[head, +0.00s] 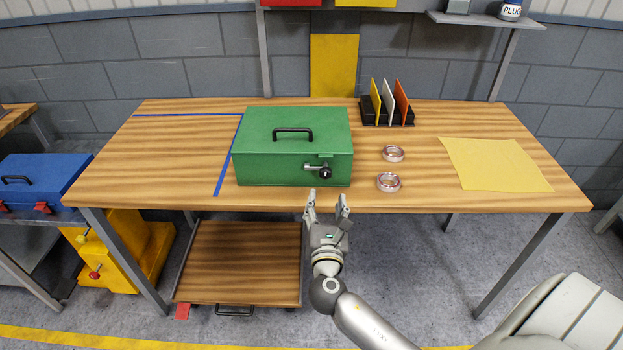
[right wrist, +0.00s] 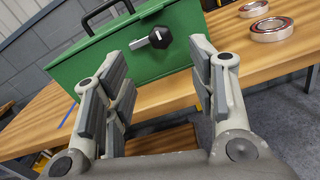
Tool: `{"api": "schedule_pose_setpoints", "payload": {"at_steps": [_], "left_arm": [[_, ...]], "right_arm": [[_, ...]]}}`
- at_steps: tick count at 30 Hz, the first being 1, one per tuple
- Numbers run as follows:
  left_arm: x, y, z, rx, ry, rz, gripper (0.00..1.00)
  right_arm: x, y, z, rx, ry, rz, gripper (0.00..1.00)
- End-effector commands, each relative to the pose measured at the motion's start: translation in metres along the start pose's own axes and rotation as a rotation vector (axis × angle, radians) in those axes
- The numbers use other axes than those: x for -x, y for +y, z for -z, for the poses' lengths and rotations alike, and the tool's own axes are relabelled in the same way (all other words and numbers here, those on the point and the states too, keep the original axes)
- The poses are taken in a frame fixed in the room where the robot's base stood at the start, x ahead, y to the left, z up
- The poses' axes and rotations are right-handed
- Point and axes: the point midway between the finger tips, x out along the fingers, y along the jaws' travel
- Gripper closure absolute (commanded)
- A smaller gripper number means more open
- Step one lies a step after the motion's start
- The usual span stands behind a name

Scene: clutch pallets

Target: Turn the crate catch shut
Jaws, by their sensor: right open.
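A green crate (head: 275,148) with a black handle on its lid stands on the wooden table. Its catch (head: 323,171) is on the front face toward the right, a light metal piece with a black knob. The lid looks closed. My right gripper (head: 326,197) is open and empty just in front of the table's front edge, below and short of the catch. In the right wrist view the catch (right wrist: 154,40) shows beyond the open fingers, with its lever pointing left from the knob. Nothing is between the fingers. My left gripper is not in view.
Blue tape (head: 226,163) marks the table left of the crate. A wooden cart (head: 243,262) stands below.

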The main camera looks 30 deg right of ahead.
Motion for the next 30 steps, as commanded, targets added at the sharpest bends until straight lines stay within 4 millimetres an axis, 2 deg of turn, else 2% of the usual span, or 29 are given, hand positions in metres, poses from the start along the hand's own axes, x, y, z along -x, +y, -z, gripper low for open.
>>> {"api": "schedule_pose_setpoints", "payload": {"at_steps": [9,15,21,29,30], "left_arm": [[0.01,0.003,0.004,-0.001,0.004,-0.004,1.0],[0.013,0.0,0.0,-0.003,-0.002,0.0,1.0],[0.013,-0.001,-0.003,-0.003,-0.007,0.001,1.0],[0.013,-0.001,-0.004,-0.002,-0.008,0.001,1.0],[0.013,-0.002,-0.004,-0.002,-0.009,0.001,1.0]], "right_arm": [[-0.059,0.0,-0.001,-0.002,0.001,0.0,0.48],[-0.085,0.0,0.001,-0.003,0.003,0.0,0.48],[-0.095,0.0,0.002,-0.004,0.004,0.0,0.48],[-0.096,0.0,0.002,-0.004,0.004,0.0,0.48],[-0.096,0.0,0.002,-0.004,0.004,0.0,0.53]]}}
